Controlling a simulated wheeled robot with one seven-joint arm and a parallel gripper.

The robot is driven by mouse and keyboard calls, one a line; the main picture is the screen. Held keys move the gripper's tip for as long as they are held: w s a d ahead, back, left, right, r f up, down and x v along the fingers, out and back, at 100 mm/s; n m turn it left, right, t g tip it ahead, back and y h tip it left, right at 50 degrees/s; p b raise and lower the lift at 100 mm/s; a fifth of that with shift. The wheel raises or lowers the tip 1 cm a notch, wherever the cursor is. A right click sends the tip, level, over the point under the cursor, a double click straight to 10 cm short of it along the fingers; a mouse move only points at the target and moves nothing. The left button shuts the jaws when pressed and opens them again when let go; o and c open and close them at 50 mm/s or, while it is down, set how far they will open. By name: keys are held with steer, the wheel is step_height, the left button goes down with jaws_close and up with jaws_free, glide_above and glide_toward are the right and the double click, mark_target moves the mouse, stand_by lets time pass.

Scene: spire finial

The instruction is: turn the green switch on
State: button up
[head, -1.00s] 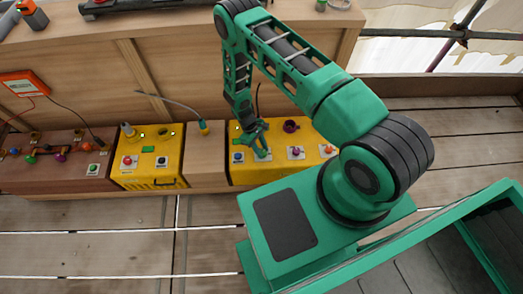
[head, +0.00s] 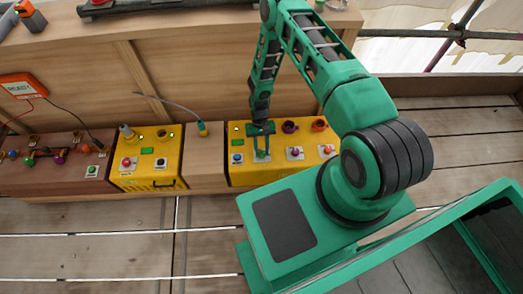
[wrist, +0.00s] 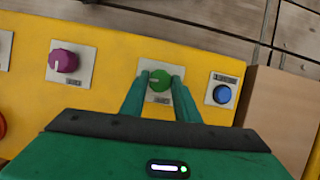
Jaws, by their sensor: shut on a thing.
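The green switch (wrist: 160,80) is a round green knob with a pale mark, on a light plate on a yellow panel (wrist: 110,95). My gripper (wrist: 161,78) has one finger on each side of the knob and is shut on it in the wrist view. In the head view my gripper (head: 262,151) reaches down to the right-hand yellow box (head: 240,179), and its fingers mostly hide the switch. The exact angle of the knob is hard to read.
A blue button (wrist: 222,94) sits close beside my fingers, and a purple knob (wrist: 64,61) sits on the other side. Another yellow box (head: 140,181) and a brown panel with a green button (head: 92,169) stand further left. An orange display (head: 22,87) is at far left.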

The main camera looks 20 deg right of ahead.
steer(key=shift+m, duration=0.5)
steer(key=o, duration=1)
steer(key=shift+o, duration=0.2)
steer(key=v, duration=1)
steer(key=shift+d+r, duration=0.2)
steer(key=shift+r, duration=0.15)
steer(key=shift+w, duration=0.15)
